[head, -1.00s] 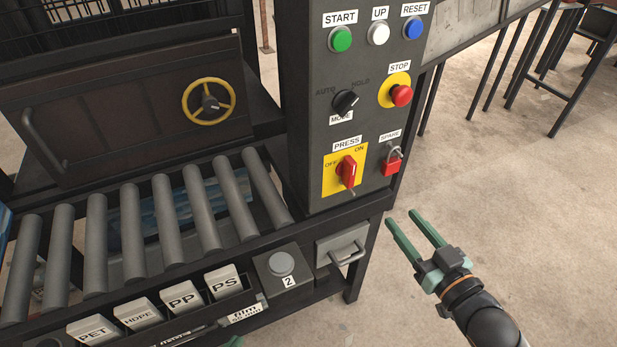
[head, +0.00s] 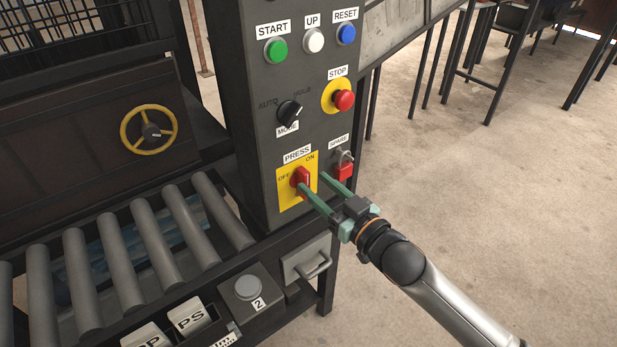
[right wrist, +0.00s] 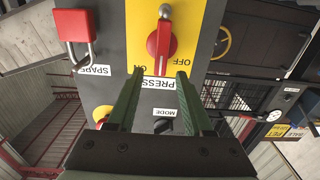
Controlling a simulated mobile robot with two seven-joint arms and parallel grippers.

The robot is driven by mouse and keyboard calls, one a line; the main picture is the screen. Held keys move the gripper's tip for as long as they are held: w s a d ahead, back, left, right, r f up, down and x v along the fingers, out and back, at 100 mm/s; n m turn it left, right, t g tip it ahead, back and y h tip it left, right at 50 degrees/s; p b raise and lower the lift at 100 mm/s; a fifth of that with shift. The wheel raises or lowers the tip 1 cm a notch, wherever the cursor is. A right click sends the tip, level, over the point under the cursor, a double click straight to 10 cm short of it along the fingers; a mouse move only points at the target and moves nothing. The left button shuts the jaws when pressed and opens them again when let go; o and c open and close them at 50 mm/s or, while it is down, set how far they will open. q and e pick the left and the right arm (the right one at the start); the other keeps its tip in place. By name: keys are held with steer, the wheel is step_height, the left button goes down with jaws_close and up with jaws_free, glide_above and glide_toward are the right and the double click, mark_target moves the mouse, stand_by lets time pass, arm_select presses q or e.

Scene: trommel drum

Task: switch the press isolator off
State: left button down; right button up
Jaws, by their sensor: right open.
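The press isolator is a red rotary handle (head: 301,180) on a yellow plate (head: 287,200) marked PRESS, with OFF at left and ON at upper right. In the right wrist view, upside down, the red handle (right wrist: 160,42) stands near upright, its label-side end leaning toward ON. My right gripper (head: 311,180) is open and empty, its green fingers reaching toward the plate. In the head view one finger overlaps the handle's lower part. In the wrist view the gap between the fingertips (right wrist: 159,73) lines up with the handle; contact cannot be told. My left gripper is out of view.
A red padlock (head: 344,168) hangs at SPARE, just right of the isolator. The MODE knob (head: 289,112) and red STOP button (head: 344,100) are above. The roller conveyor (head: 130,250) lies left, a drawer handle (head: 314,268) below. Open floor lies right.

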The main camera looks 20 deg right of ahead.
mark_target(307, 178)
steer(key=shift+x, duration=1.7)
jaws_close()
